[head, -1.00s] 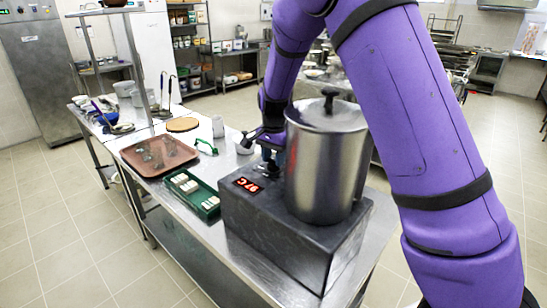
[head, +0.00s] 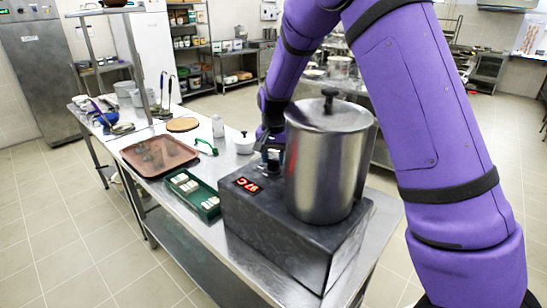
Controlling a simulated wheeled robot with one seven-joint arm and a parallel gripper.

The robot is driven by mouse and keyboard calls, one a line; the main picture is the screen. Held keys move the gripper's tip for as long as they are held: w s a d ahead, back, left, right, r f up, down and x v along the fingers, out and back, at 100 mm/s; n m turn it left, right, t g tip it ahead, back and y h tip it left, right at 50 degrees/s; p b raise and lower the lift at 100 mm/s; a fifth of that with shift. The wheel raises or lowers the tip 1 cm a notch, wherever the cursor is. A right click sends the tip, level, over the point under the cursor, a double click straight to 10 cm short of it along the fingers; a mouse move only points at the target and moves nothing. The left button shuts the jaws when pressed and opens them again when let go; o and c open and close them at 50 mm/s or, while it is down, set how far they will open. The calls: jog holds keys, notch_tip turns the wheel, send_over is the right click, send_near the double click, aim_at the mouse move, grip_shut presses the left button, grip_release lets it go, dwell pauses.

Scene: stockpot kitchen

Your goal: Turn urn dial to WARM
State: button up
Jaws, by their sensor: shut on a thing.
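The urn is a steel pot with a lid (head: 327,150) standing on a dark base (head: 285,235). A red lit display (head: 247,184) on the base shows characters that look like "W/C", not clearly legible from this angle. The dial sits on top of the base beside the pot and is mostly hidden by my gripper, so its pointer and markings cannot be read. My gripper (head: 270,163) reaches down behind and left of the pot and is shut on the dial.
A green tray (head: 209,212) with white blocks lies left of the base. A brown tray (head: 186,164) with clear glasses is farther left. A small white lidded pot (head: 244,146) stands just behind my gripper. A green-handled tool (head: 206,146) lies nearby.

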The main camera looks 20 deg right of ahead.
aim_at(273, 159)
jog(key=o, duration=0.9)
jog(key=shift+o, duration=0.2)
notch_tip(273, 159, up, 11)
jog(key=shift+a+f, duration=0.1)
dwell(0.3)
